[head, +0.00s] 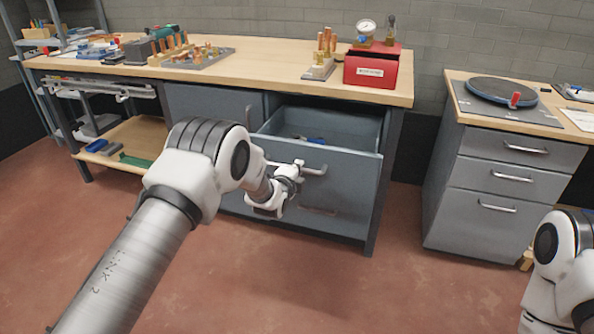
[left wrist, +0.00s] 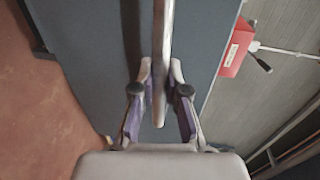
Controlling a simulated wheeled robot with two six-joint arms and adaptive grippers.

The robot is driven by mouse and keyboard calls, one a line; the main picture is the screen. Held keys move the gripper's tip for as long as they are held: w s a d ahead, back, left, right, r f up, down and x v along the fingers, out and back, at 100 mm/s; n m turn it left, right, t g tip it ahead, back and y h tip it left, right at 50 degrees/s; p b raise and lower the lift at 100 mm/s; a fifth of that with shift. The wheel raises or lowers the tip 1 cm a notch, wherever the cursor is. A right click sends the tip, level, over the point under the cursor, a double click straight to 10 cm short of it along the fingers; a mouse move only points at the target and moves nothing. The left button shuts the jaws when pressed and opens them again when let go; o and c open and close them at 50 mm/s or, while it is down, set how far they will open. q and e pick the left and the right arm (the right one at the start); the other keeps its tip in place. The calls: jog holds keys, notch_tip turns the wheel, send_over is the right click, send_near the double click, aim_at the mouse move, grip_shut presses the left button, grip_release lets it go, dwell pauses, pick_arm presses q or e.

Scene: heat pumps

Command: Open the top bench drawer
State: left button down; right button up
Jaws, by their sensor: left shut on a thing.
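The top bench drawer (head: 345,165) is grey-blue and stands pulled out from the wooden-topped bench (head: 220,72). Its inside shows, with a small blue thing and other dark items in it. My left gripper (head: 300,170) is at the bar handle (head: 315,171) on the drawer's front. In the left wrist view the fingers (left wrist: 160,85) are on either side of the handle bar (left wrist: 162,45), shut on it. The drawer front (left wrist: 85,50) fills much of that view. My right gripper is not in view; part of my right arm shows at the lower right.
A red box (head: 372,70) and a copper-fitting rack (head: 322,60) stand on the bench's right end. A second grey cabinet (head: 500,190) with several drawers stands to the right, across a gap. The reddish floor (head: 330,290) in front is clear.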

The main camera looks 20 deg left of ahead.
pick_arm(q)
jog(key=shift+s, duration=0.35)
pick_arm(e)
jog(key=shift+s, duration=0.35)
pick_arm(q)
jog(key=c, duration=1.2)
grip_release()
jog(key=v, duration=1.2)
